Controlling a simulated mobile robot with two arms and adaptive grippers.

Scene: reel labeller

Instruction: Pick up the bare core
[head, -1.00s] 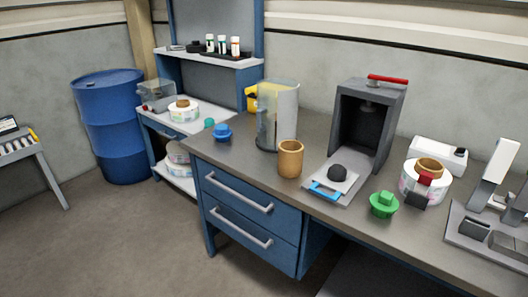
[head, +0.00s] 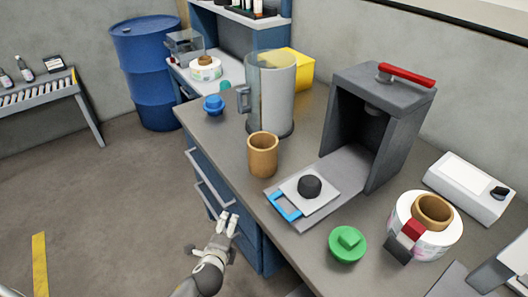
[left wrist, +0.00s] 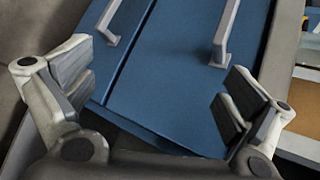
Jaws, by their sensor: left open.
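The bare core (head: 263,158) is a brown cardboard tube standing upright near the front edge of the bench, left of the grey press. My left gripper (head: 228,222) is in front of the bench, lower than the core and apart from it, beside the blue drawers. In the left wrist view my left gripper (left wrist: 160,92) is open and empty, with its two fingers spread wide before the blue drawer fronts (left wrist: 180,60). The core cannot be made out in the wrist view. My right gripper is not in view.
A clear pitcher-like container (head: 270,95) stands close behind the core. The grey press (head: 375,125) with a black knob on its plate is to the right. A green knob (head: 347,244) and a label reel with a core (head: 422,228) stand further right. A blue knob (head: 213,105) is left.

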